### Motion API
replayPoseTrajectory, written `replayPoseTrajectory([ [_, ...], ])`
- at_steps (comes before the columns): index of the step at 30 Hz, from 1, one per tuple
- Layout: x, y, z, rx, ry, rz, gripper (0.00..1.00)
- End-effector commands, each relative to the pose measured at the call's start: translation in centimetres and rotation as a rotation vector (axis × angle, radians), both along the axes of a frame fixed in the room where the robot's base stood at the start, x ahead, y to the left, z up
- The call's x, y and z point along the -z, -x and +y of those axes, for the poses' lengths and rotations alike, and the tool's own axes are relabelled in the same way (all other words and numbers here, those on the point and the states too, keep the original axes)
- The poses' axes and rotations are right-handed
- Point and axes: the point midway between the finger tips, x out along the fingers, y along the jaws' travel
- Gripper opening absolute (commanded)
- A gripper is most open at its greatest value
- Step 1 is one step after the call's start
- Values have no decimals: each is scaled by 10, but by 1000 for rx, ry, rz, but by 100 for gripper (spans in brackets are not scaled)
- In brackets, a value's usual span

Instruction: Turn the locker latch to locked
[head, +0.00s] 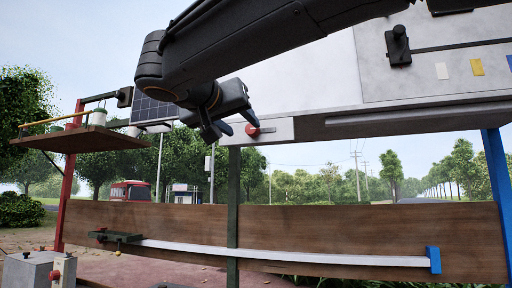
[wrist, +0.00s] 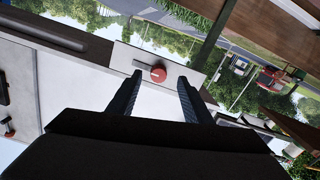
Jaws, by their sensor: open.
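The latch is a red round knob (head: 253,131) with a short grey lever, on a pale plate (head: 280,131) at the lower left of the white locker body. In the wrist view the red knob (wrist: 158,74) lies between my fingertips as seen, and its lever points left along the plate (wrist: 125,56). My gripper (head: 228,130) is open, with one finger just left of the knob in the head view. In the wrist view both dark fingers (wrist: 160,80) flank the knob. I cannot tell whether they touch it.
A grey panel with a black handle (head: 398,45) and coloured marks is at the upper right. Below is a wooden board (head: 350,220) with a pale rail (head: 290,256). A wooden shelf (head: 80,141) on a red post stands at the left. The space just below the latch is open.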

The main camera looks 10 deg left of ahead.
Motion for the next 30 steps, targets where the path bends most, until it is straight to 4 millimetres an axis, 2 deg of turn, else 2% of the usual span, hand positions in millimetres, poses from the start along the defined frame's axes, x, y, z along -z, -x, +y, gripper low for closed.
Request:
replayPoseTrajectory([
  [2, -8, 3, 2, -2, -19, -23, 45],
  [5, -12, -4, 1, 0, -24, -31, 45],
  [12, -12, -41, -2, 0, -21, -27, 45],
  [18, -12, -65, -4, 0, -22, -27, 45],
  [30, -10, -72, -4, -3, -21, -27, 44],
])
